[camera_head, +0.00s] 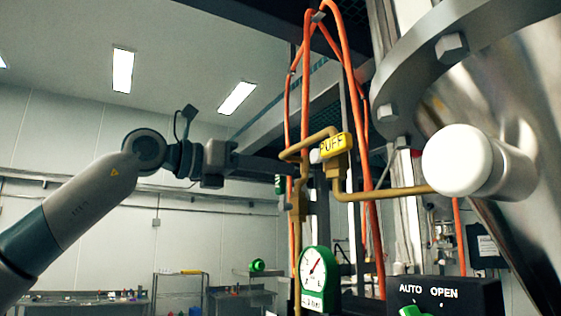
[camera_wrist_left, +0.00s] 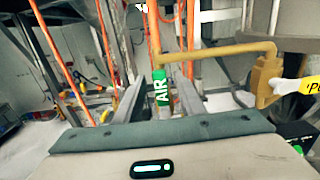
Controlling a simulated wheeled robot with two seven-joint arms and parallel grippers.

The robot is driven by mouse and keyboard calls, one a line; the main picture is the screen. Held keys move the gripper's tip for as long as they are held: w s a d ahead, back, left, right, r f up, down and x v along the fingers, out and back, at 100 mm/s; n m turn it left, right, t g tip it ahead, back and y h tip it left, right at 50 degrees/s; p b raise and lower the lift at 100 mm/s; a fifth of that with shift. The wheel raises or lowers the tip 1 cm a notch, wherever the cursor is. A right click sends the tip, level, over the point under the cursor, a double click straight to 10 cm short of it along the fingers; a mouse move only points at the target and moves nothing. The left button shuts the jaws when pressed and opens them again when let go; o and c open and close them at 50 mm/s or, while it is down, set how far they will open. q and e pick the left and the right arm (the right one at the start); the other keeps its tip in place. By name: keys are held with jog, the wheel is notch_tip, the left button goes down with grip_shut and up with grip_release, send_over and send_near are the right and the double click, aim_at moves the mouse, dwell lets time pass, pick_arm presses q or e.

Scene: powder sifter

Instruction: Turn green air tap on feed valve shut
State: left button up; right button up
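The green air tap (camera_head: 279,185), a small green handle, sits on the thin brass pipe left of the orange hoses. In the left wrist view the tap (camera_wrist_left: 161,92) shows upright with white "AIR" lettering. My left gripper (camera_head: 284,168) reaches in level from the left, its fingertips at the brass pipe close to the tap. In the left wrist view its two fingers stand apart on either side of the tap, with a gap visible on both sides. Whether the fingertips touch the pipe behind is unclear. My right gripper is out of view.
A yellow "PUFF" handle (camera_head: 335,145) is on the brass pipe to the right. Orange hoses (camera_head: 305,90) hang close behind the tap. A green-rimmed gauge (camera_head: 314,275) and a black AUTO/OPEN box (camera_head: 446,294) stand below. A large white cap (camera_head: 457,160) juts out at right.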

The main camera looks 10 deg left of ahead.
pick_arm(q)
jog(key=shift+p+x, duration=0.35)
jog(key=shift+x, duration=0.7)
jog(key=shift+c, duration=0.6)
grip_shut()
